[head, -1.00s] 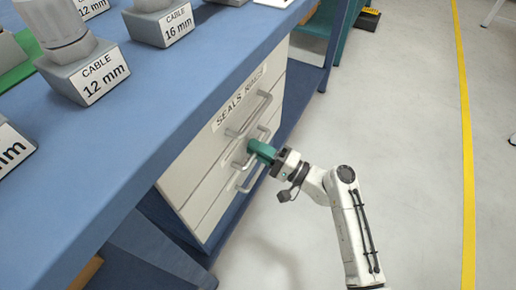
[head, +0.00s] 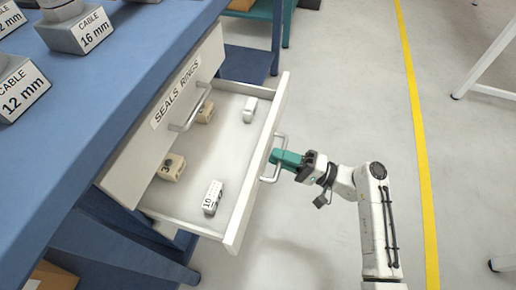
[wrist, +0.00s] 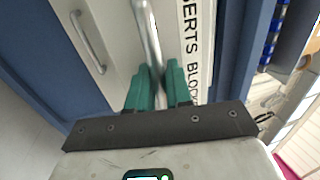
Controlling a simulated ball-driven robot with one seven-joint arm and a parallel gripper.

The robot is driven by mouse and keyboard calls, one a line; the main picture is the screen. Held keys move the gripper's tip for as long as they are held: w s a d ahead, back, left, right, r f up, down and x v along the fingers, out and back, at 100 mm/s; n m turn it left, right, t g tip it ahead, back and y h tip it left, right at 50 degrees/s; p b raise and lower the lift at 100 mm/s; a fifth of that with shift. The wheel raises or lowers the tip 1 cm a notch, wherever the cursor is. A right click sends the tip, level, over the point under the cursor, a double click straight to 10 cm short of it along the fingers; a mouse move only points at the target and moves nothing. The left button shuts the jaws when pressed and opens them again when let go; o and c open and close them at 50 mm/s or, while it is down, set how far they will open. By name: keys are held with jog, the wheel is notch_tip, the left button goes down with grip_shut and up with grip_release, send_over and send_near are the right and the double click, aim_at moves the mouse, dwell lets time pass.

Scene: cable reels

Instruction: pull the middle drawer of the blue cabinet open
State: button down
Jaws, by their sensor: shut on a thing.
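The blue cabinet (head: 110,125) has light drawer fronts under its blue top. Its middle drawer (head: 262,150) is pulled well out in the head view, below a closed top drawer (head: 160,118) labelled SEALS RINGS. My gripper (head: 275,160), with green fingers, is shut on the bar handle (head: 282,138) of the open drawer. In the wrist view the handle (wrist: 149,38) runs between the two green fingers (wrist: 158,84). The drawer front there carries a label (wrist: 190,45) reading partly "ERTS BLOCK". The lower drawer is hidden in the head view.
Several small blocks lie in the open drawer, such as a white one (head: 212,197) and a tan one (head: 171,167). Another handle (wrist: 88,42) shows in the wrist view. Free floor (head: 340,90) lies to the right, with a yellow line (head: 413,105).

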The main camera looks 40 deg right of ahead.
jog(key=shift+r+v, duration=0.15)
jog(key=shift+v, duration=0.75)
jog(key=shift+r+v, duration=0.2)
jog(key=shift+v, duration=0.75)
jog(key=shift+f, duration=0.1)
jog(key=c, duration=1.2)
grip_release()
jog(key=p+v, duration=0.1)
jog(key=v, duration=1)
jog(key=shift+w, duration=0.1)
